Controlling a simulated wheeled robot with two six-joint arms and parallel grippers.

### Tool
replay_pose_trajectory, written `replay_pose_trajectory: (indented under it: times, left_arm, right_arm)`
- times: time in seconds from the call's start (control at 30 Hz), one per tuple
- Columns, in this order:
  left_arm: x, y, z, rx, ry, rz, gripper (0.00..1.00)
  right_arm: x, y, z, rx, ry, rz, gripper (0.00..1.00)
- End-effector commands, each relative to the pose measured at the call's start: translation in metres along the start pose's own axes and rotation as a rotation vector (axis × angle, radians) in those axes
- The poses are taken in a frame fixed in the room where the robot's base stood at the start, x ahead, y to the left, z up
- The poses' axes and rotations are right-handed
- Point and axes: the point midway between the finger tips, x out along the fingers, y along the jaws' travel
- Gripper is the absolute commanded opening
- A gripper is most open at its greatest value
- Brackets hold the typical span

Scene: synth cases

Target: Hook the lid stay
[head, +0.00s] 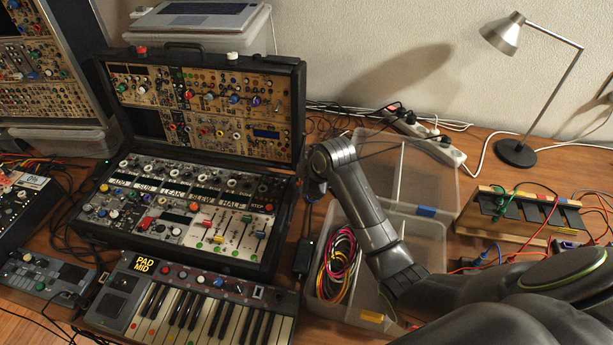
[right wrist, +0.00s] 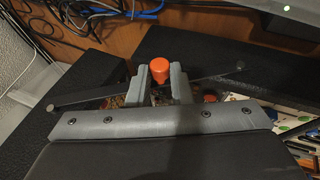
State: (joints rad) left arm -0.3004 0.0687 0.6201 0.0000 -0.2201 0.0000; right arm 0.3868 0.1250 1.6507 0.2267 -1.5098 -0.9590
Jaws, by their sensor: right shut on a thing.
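The synth case (head: 185,238) stands open on the table, its lid (head: 285,105) raised at the back. My right gripper (head: 316,168) is at the case's right side, near the lid's lower corner. In the right wrist view, my right gripper (right wrist: 161,84) is shut on an orange knob (right wrist: 158,70) between its fingers. A dark flat stay bar (right wrist: 85,98) runs from a pivot at left toward the fingers. Another dark bar piece (right wrist: 217,73) shows to their right, ending at a screw-like head. The fingers hide whether the pieces join. My left gripper is out of view.
A clear bin with coiled cables (head: 340,258) stands right of the case, under my right forearm. A keyboard (head: 195,300) lies in front of the case. A desk lamp (head: 515,152) and wooden cable rack (head: 515,222) stand farther right. Cables and a power strip (head: 425,135) run behind.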

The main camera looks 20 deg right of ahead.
Motion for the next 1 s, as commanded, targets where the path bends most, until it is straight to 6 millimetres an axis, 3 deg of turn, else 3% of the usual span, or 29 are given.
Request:
replay_pose_trajectory:
  times: [0.63,0.67,0.8,1.0]
  left_arm:
    - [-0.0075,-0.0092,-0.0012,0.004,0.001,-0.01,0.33]
    - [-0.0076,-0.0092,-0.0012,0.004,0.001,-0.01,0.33]
    - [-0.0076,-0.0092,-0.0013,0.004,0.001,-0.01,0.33]
    - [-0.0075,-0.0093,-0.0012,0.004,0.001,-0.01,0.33]
  right_arm:
    - [-0.0064,-0.0019,-0.0033,-0.026,-0.001,0.061,0.0]
    - [-0.0064,-0.0019,-0.0033,-0.025,-0.001,0.061,0.22]
    - [-0.0062,-0.0022,-0.0031,-0.025,-0.002,0.06,0.4]
    - [-0.0058,-0.0026,-0.0026,-0.024,-0.003,0.059,0.41]
